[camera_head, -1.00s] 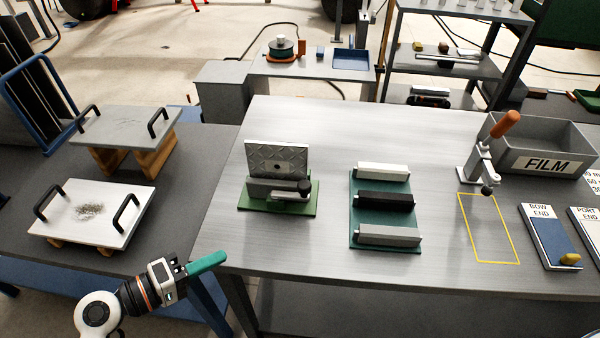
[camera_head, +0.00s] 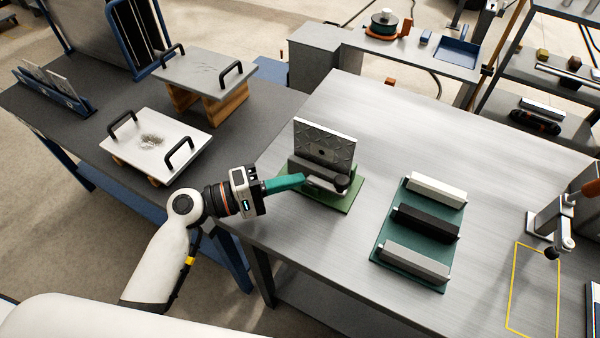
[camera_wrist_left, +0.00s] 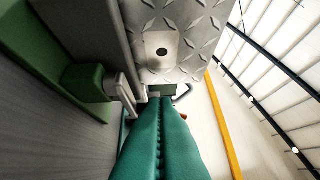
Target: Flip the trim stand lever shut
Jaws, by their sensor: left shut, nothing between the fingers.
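The stand has a green base (camera_head: 350,203) and an upright diamond-tread plate (camera_head: 325,141). A grey bar (camera_head: 318,171) lies low across its front, with a dark round knob (camera_head: 341,183) at its right end. I take this bar for the lever, but cannot tell its exact position. My left gripper (camera_head: 303,179) has green fingers, shut and empty, at the left front of the stand. In the left wrist view the shut fingers (camera_wrist_left: 165,100) point along the plate (camera_wrist_left: 165,45), beside metal parts and a green block (camera_wrist_left: 88,82). Contact is unclear. My right gripper is out of view.
A green rack (camera_head: 385,255) with white, black and grey bars is right of the stand. A clamp (camera_head: 550,225) stands farther right by a yellow outline (camera_head: 512,285). A handled white plate (camera_head: 135,150) is on the dark table at left.

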